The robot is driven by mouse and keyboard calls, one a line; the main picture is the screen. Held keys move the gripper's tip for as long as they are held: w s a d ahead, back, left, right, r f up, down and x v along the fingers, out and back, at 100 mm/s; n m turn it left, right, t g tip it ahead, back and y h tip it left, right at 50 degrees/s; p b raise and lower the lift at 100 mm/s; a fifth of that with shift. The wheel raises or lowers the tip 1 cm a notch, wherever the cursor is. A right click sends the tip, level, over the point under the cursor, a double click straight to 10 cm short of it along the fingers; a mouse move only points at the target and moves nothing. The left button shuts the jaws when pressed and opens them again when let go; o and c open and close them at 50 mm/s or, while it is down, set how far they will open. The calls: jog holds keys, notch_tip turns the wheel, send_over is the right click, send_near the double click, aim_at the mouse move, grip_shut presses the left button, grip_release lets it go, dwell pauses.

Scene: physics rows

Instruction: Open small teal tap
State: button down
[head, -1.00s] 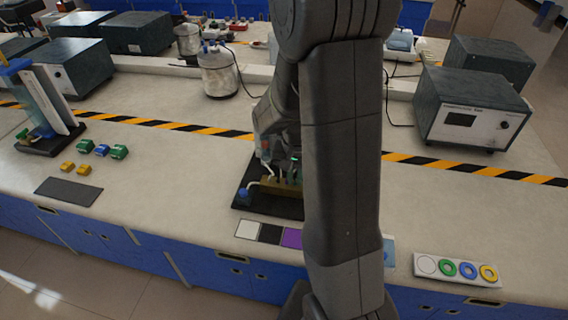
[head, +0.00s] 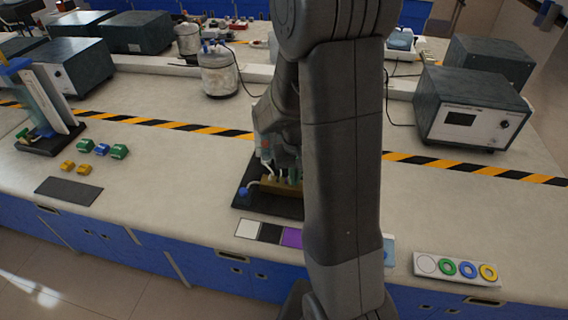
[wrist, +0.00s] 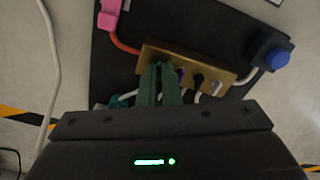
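A brass block (wrist: 195,67) with several small fittings and hoses is mounted on a dark base board (wrist: 195,25) in the wrist view. In the head view the board (head: 262,205) is partly hidden behind my arm. My gripper (wrist: 160,70) points at the block, its two greenish fingers close together with a narrow slit and their tips over the block's near left part. I cannot make out anything held between them. A small teal piece (wrist: 123,99), likely the teal tap, shows left of the fingers, partly hidden by my gripper body.
A blue knob (wrist: 278,58) is at the board's right, and a pink part (wrist: 108,15) with a red hose at its upper left. In the head view, a strip with coloured rings (head: 457,269) lies at right. A grey instrument box (head: 470,108) stands behind it.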

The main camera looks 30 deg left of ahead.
jog(key=shift+n, duration=1.1)
jog(key=n, duration=0.5)
jog(key=shift+n, duration=1)
jog(key=n, duration=0.3)
jog(key=c, duration=2.1)
grip_release()
jog(key=shift+n, duration=0.4)
jog(key=shift+o, duration=0.8)
